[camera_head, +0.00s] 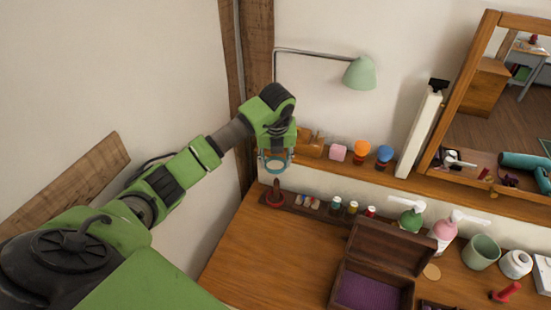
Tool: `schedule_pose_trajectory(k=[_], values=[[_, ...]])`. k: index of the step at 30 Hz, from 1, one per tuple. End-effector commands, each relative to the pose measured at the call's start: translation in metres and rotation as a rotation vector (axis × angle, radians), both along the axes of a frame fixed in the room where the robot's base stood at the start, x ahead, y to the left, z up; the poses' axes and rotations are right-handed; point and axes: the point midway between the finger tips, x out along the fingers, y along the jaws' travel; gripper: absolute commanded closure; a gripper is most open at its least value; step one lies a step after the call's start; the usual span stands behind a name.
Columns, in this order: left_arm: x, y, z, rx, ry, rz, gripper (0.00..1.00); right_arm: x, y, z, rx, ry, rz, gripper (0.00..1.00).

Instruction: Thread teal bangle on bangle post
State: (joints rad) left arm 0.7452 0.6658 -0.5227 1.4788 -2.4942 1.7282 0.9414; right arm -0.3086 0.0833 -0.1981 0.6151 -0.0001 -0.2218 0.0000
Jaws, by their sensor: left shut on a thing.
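The teal bangle (274,171) hangs below my left gripper (275,154), which is shut on it. Its ring shows as a thin oval with its lower edge free in the air. The bangle post (276,188) is a dark red-brown upright peg on a round red base, at the far left end of the narrow rack on the wooden desk. In the picture the bangle is just above the tip of the post; I cannot tell how far apart they are in depth. My right gripper is not in view.
An open wooden box (385,252) with purple lining stands on the desk (262,245). Small bottles (352,207) stand right of the post. A shelf (398,179) with an orange-topped item (361,150) runs behind, below a mirror (487,100). The desk's left front is clear.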

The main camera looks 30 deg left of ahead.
Motion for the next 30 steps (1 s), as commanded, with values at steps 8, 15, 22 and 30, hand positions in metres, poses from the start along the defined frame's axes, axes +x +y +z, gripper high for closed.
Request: schedule_pose_trajectory(k=[8,15,22,30], values=[[0.000,0.000,-0.007,0.004,-0.005,-0.005,0.76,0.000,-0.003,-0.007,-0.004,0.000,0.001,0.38],[0.000,0.001,-0.024,0.004,-0.005,-0.005,0.76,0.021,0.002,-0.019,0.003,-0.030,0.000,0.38],[0.000,0.001,-0.043,0.005,-0.005,-0.006,0.76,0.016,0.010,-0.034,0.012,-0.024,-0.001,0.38],[0.000,0.001,-0.064,0.004,-0.006,-0.005,0.76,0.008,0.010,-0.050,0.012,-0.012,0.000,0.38]])
